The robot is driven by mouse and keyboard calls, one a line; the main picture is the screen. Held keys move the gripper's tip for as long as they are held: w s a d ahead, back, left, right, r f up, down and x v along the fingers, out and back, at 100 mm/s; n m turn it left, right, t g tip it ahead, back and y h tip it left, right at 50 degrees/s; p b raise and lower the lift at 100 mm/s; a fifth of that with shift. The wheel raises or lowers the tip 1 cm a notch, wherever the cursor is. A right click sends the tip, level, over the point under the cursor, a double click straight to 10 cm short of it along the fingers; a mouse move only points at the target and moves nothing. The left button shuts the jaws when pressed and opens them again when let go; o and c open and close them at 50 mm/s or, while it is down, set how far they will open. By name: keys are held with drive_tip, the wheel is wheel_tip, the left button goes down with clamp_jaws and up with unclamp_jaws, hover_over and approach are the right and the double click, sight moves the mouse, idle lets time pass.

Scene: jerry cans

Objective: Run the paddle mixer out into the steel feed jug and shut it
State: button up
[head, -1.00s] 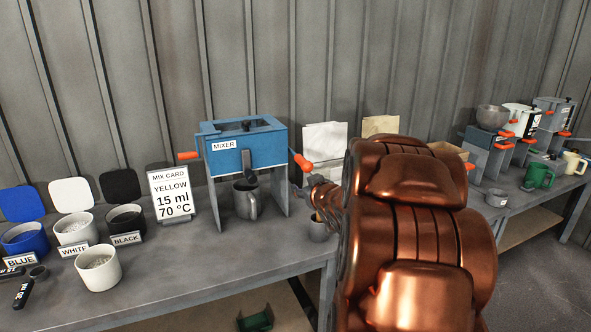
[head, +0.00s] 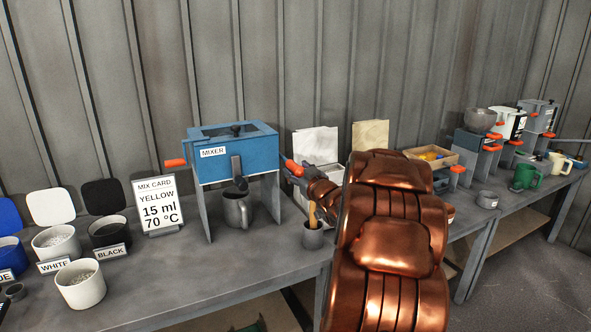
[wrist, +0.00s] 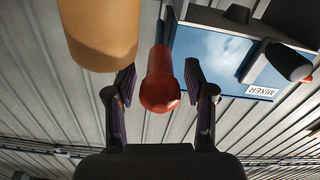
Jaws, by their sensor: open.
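The blue paddle mixer (head: 236,150) stands on grey legs on the bench. A dark spout (head: 237,168) is on its front, and whether it is open I cannot tell. The steel feed jug (head: 237,210) stands upright under the spout; its inside is not visible. An orange crank handle (head: 291,168) sticks out on the mixer's right side. My gripper (wrist: 160,98) is open, with the red-orange handle (wrist: 160,85) between its fingers, gaps showing on both sides. In the head view, my arm hides part of the gripper.
A grey cup with wooden-handled tools (head: 312,235) stands close below my gripper. A tan rounded object (wrist: 97,35) looms near the left finger. A mix card (head: 158,205) and white pot (head: 80,284) stand left. Paper bags (head: 316,142) stand behind.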

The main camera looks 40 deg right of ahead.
drive_tip(key=shift+x, duration=0.85)
drive_tip(key=shift+f, duration=0.1)
clamp_jaws()
